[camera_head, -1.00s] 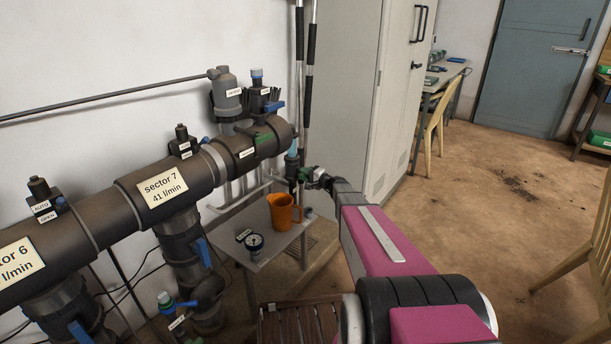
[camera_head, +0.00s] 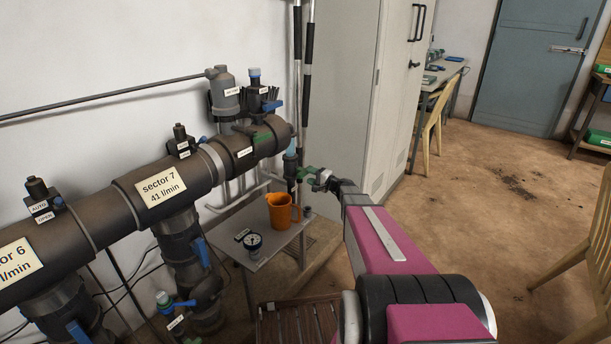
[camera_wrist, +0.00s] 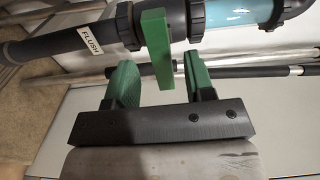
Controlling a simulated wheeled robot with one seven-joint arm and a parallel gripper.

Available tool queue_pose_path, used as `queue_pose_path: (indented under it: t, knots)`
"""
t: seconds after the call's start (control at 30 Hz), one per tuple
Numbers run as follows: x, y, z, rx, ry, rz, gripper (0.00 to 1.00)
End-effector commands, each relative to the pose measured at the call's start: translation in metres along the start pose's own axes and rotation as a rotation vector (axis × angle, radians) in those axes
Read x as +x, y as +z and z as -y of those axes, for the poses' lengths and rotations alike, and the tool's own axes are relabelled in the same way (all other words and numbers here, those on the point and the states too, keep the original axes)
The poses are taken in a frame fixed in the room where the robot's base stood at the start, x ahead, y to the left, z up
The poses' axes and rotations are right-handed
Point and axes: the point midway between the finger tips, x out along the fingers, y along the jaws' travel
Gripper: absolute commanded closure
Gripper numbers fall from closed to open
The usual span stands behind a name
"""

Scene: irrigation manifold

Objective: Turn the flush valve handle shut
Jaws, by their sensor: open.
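The flush valve handle (camera_wrist: 155,50) is a green flat lever on a dark pipe fitting in the wrist view. A white FLUSH label (camera_wrist: 90,40) is on the dark pipe to its left. My gripper (camera_wrist: 157,72) is open, with one green finger on each side of the handle's lower end. Gaps show between the handle and both fingers; I cannot tell how deep the handle sits between them. In the head view my gripper (camera_head: 309,174) is beside the vertical pipe at the manifold's right end, and the handle is hard to tell from the green fingers.
A clear teal pipe section (camera_wrist: 218,14) adjoins the valve. Below the gripper, a small grey table (camera_head: 268,262) bears an orange jug (camera_head: 283,212) and a gauge (camera_head: 253,242). A grey cabinet (camera_head: 345,90) stands behind.

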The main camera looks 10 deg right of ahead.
Motion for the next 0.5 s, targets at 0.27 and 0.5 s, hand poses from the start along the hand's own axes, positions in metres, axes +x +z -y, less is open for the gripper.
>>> queue_pose_path:
  t: [0.27, 0.5]
  knots:
    - [-0.050, 0.002, 0.000, 0.000, 0.001, 0.000, 0.51]
    - [-0.065, 0.001, -0.001, 0.000, 0.001, 0.000, 0.51]
